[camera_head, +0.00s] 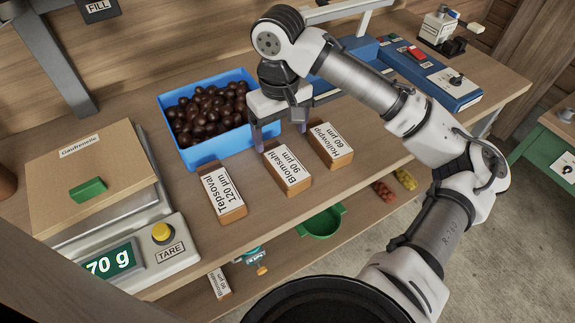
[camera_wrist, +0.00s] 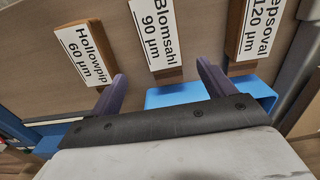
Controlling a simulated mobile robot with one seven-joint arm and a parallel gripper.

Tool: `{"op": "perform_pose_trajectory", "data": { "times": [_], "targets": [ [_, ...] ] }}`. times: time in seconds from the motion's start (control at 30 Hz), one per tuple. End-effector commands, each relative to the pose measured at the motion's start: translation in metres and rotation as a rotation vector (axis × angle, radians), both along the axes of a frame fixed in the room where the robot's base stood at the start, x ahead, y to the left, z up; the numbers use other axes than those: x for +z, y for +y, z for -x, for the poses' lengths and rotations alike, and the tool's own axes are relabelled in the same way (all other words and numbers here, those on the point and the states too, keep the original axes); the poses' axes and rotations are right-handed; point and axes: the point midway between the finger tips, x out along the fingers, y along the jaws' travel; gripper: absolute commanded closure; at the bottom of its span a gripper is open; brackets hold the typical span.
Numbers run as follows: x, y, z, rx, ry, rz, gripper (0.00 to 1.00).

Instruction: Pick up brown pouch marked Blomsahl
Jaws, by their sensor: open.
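The brown pouch marked Blomsahl 90 µm (camera_head: 287,168) lies on the wooden bench, in front of the blue crate, white label up. It is the middle one of three similar pouches. It also shows in the wrist view (camera_wrist: 154,36), beyond my fingertips and between their lines. My gripper (camera_head: 280,138) is open and empty, at the crate's front right corner, just behind the pouch and apart from it. In the wrist view both dark fingers of my gripper (camera_wrist: 160,72) show spread apart. The pouch's underside is hidden.
The Tepsoval pouch (camera_head: 223,192) lies left, the Hollowpip pouch (camera_head: 331,145) right. The blue crate (camera_head: 217,149) holds chestnuts. A scale (camera_head: 170,250) bearing a brown box (camera_head: 75,165) stands left; a blue device (camera_head: 440,85) stands back right. A lower shelf holds a green bowl (camera_head: 322,222).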

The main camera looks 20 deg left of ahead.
Motion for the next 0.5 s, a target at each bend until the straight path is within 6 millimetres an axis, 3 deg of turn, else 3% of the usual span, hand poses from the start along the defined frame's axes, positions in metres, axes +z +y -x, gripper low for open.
{"op": "perform_pose_trajectory", "data": {
  "times": [0.1, 0.5],
  "targets": [
    [-0.02, -0.001, 0.0, 0.0, 0.001, 0.001, 0.18],
    [-0.057, -0.004, 0.008, 0.002, 0.001, -0.001, 0.18]
  ]
}}
